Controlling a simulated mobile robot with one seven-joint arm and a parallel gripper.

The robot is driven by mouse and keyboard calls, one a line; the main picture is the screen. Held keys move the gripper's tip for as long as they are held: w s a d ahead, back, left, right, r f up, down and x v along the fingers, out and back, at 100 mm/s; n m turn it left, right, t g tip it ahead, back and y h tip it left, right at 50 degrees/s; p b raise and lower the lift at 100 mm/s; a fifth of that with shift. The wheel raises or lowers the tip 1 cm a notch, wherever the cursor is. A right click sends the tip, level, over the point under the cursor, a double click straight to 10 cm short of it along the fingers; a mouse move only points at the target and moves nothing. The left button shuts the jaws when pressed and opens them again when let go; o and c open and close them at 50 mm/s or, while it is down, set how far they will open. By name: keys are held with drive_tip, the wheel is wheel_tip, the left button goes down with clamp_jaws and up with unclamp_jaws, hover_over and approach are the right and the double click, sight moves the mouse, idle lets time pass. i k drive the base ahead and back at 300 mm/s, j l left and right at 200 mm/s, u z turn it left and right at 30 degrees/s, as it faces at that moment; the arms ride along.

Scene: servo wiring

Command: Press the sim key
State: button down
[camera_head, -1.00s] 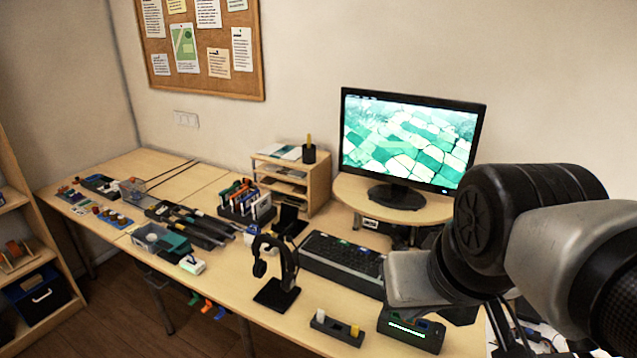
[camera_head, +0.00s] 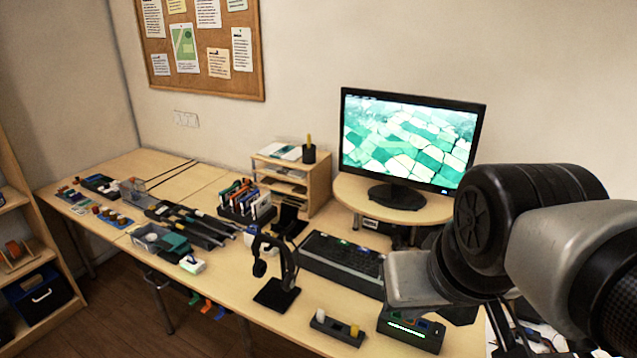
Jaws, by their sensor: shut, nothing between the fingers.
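A black keyboard (camera_head: 342,262) lies on the desk in front of the monitor. A few of its keys look coloured, but no label can be read, so I cannot tell which is the sim key. The monitor (camera_head: 408,138) shows a green patchwork landscape from above. My arm (camera_head: 530,220) reaches in from the right, and its grey link hides the keyboard's right end. My gripper's fingers cannot be made out; they are hidden behind the arm or out of the picture.
A black box with a green light strip (camera_head: 410,331) and a small block with white and yellow knobs (camera_head: 337,328) stand at the front edge. A headset on a stand (camera_head: 276,275) is left of the keyboard. Pens and tools fill the desk's left half.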

sight(341, 242)
drive_tip(key=j+z, duration=0.15)
drive_tip(key=z, duration=0.2)
drive_tip(key=i+j+z, duration=0.1)
drive_tip(key=z, duration=0.25)
drive_tip(key=j+z, duration=0.2)
drive_tip(key=z, duration=0.15)
drive_tip(key=j+z, duration=0.2)
drive_tip(key=j, duration=0.35)
drive_tip(key=j+z, duration=0.25)
drive_tip(key=j, duration=0.3)
drive_tip(key=k+j, duration=0.1)
drive_tip(key=j, duration=0.35)
drive_tip(key=k+j, duration=0.1)
drive_tip(key=j, duration=0.35)
